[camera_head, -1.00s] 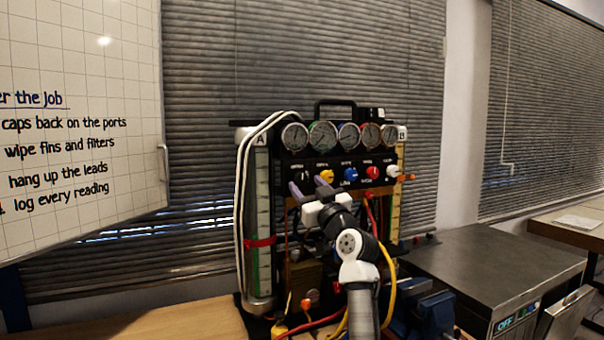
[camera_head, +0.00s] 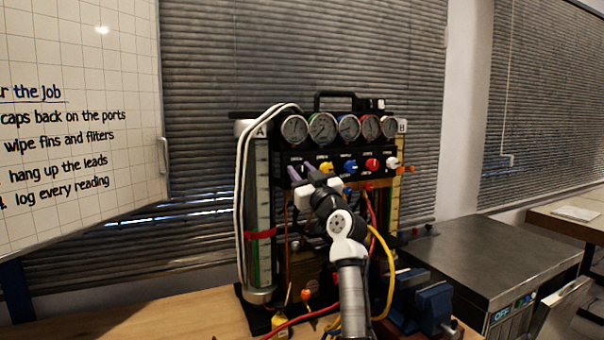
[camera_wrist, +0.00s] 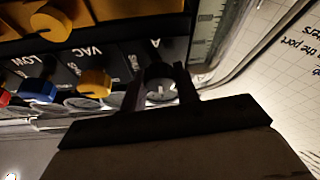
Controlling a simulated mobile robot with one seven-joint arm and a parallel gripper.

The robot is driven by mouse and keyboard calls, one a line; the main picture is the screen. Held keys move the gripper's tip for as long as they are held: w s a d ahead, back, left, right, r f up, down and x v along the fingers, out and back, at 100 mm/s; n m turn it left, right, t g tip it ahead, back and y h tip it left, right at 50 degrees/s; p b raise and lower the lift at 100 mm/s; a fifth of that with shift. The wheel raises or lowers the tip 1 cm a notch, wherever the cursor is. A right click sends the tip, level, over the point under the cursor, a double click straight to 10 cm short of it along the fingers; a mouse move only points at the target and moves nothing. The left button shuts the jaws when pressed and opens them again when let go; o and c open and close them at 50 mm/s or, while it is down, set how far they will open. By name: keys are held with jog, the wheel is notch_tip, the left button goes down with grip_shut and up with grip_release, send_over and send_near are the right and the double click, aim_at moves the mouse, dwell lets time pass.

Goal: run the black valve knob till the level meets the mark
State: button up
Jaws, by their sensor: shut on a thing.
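The black valve knob (camera_wrist: 158,72) is the leftmost of the knob row in the head view, where my fingers mostly hide it. My gripper (camera_head: 302,170) is shut on it; in the wrist view the two fingers (camera_wrist: 160,88) stand on either side of the dark knob. Glass cylinder A (camera_head: 262,190) stands upright at the rig's left, with a scale and a red band (camera_head: 260,235) around it. Some green shows low in the cylinder, but I cannot make out the exact level against the band.
Yellow (camera_head: 326,168), blue (camera_head: 349,167), red (camera_head: 372,164) and white (camera_head: 392,163) knobs sit to the right, below several gauges (camera_head: 348,128). White hoses loop at the left. Red and yellow hoses hang by my arm. A blue vise (camera_head: 432,308) stands at lower right.

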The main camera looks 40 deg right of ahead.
jog(key=shift+m+p, duration=0.4)
jog(key=shift+m, duration=0.2)
jog(key=m+h+p, duration=0.1)
jog(key=m+p, duration=0.1)
jog(key=m+h+p, duration=0.1)
jog(key=m+h, duration=0.1)
jog(key=m, duration=0.1)
jog(key=shift+w+a+r+m+g+p, duration=0.1)
jog(key=shift+r+m+g+p, duration=0.1)
jog(key=shift+m+g+p, duration=0.15)
jog(key=m+g+h+p, duration=0.1)
jog(key=m+p, duration=0.1)
jog(key=m, duration=0.1)
jog(key=m+g+h+p, duration=0.1)
jog(key=m+h+p, duration=0.1)
jog(key=m+p, duration=0.1)
jog(key=m+g+p, duration=0.1)
jog(key=m, duration=0.1)
jog(key=m+g+h+p, duration=0.1)
jog(key=m, duration=0.2)
jog(key=shift+f+p, duration=0.1)
jog(key=shift+p, duration=0.25)
jog(key=m+g, duration=0.2)
jog(key=m, duration=0.3)
jog(key=shift+f, duration=0.15)
jog(key=shift+m, duration=0.35)
jog(key=o, duration=1)
jog(key=shift+c, duration=0.2)
